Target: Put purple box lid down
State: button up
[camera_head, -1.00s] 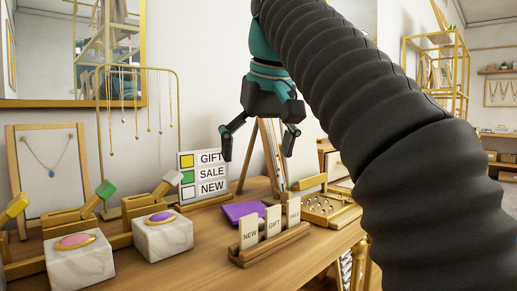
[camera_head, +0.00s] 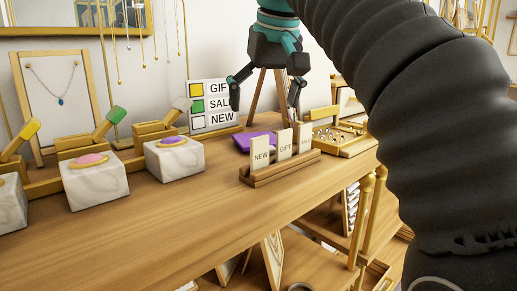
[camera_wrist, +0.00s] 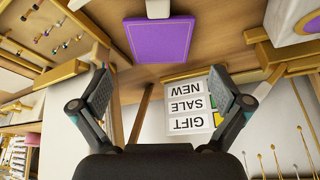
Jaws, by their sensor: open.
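The purple box lid (camera_head: 250,141) lies flat on the wooden counter (camera_head: 200,210), behind a card holder. In the wrist view the lid (camera_wrist: 170,40) is a flat purple square with a thin gold edge. My gripper (camera_head: 264,108) is above the lid in the head view, open and with nothing between its fingers. In the wrist view both fingers (camera_wrist: 160,78) are spread apart, and the lid is beyond them. The cards partly hide the lid in the head view. I cannot tell whether a box is under it.
The holder (camera_head: 280,168) with NEW and GIFT cards stands close in front of the lid. A GIFT/SALE/NEW sign (camera_head: 212,105) stands behind. A marble block (camera_head: 174,160) is to the left, a gold tray (camera_head: 340,140) to the right. The front counter is clear.

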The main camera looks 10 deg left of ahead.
aim_at(260, 133)
jog(key=shift+b+x, duration=1.2)
jog(key=shift+x, duration=2.3)
jog(key=c, duration=0.9)
